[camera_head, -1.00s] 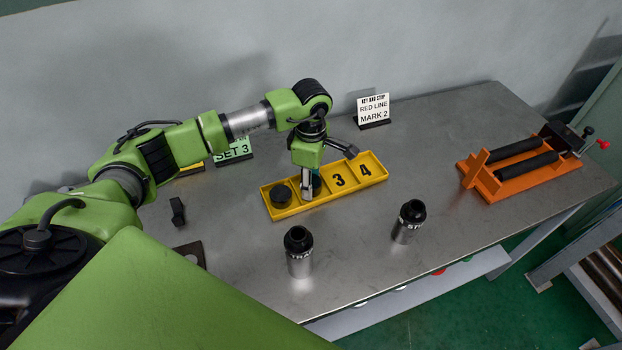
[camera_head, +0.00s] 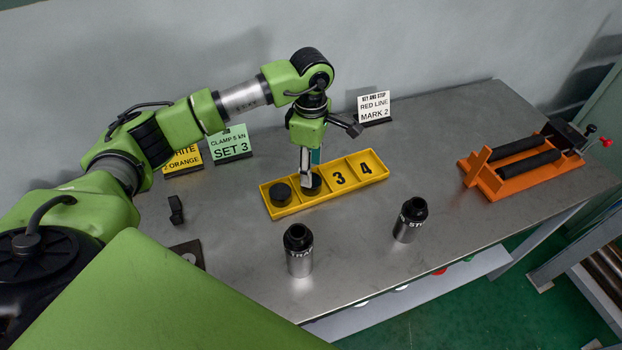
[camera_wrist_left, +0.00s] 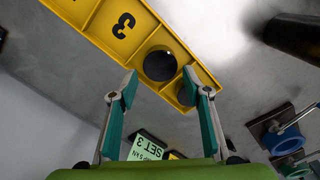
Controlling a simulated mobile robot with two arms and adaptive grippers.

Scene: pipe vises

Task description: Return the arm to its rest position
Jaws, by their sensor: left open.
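My left gripper (camera_head: 308,168) is over the yellow tray (camera_head: 330,195) and points down. In the left wrist view the gripper (camera_wrist_left: 165,90) is open, its two teal fingers spread apart with nothing held between them. A black round puck (camera_head: 281,194) lies in the tray's leftmost compartment. A second black puck (camera_head: 311,186) lies in the compartment beside it, just under the fingertips. It also shows in the left wrist view (camera_wrist_left: 159,66). The compartments marked 3 and 4 are empty. My right gripper is not in view.
Two metal cylinders with black tops (camera_head: 299,251) (camera_head: 410,220) stand in front of the tray. An orange roller vise (camera_head: 520,165) is at the right. Signs (camera_head: 375,107) (camera_head: 230,144) stand behind. A small black part (camera_head: 176,210) and a dark plate (camera_head: 187,254) lie left.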

